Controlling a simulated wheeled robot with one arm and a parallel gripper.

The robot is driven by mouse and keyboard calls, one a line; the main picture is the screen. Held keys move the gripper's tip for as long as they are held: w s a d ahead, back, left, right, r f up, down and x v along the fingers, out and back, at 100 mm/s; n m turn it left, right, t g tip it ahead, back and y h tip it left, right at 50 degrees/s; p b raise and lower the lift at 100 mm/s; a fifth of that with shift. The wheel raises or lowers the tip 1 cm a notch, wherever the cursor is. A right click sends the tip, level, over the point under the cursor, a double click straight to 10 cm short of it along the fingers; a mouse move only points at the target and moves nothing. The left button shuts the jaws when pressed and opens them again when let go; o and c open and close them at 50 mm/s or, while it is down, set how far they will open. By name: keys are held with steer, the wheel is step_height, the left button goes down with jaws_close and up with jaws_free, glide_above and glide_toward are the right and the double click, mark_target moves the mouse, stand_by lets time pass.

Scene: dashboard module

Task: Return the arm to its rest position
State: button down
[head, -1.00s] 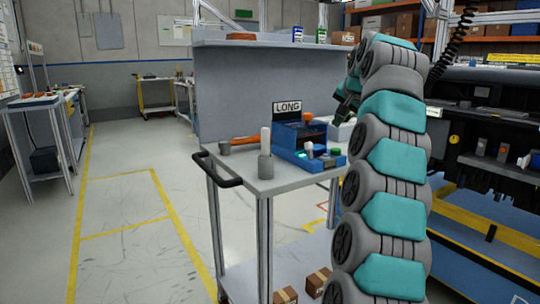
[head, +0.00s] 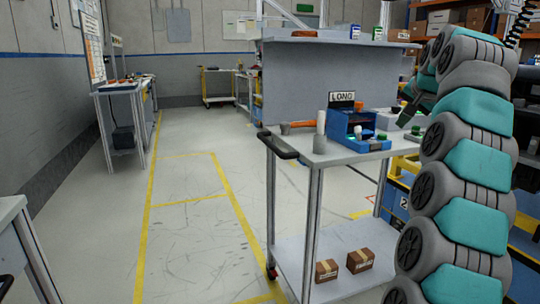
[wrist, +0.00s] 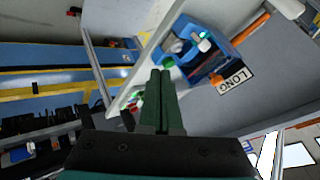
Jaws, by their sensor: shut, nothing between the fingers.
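My arm (head: 465,170), with teal and grey links, rises along the right side of the head view and bends at the top. My gripper shows in the wrist view (wrist: 160,75) with its two dark green fingers together and nothing between them.
A grey cart (head: 330,152) carries the blue bin (head: 345,125), an orange-handled hammer (head: 300,125) and a grey-white cylinder (head: 320,130). Boxes (head: 360,260) sit on its lower shelf. A workbench corner (head: 15,235) stands at the left. The floor with yellow lines (head: 190,203) is open.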

steer(key=s+a+f+n+g+y, duration=0.1)
steer(key=s+a+f+n+g, duration=0.2)
steer(key=s+a+f, duration=0.5)
steer(key=s+a+f+n+g+y, duration=0.15)
steer(key=s+a+f+n, duration=0.35)
steer(key=s+a, duration=0.55)
steer(key=s+f+g, duration=0.2)
steer(key=s+f, duration=0.5)
steer(key=s, duration=0.4)
steer(key=s+a+f+n+g+h, duration=0.1)
steer(key=s+f+g, duration=0.1)
steer(key=s+f, duration=0.5)
steer(key=s+f+g+h, duration=0.1)
steer(key=s+f, duration=0.6)
steer(key=s, duration=0.8)
steer(key=shift+a+f+n+g, duration=0.3)
steer(key=shift+g, duration=0.35)
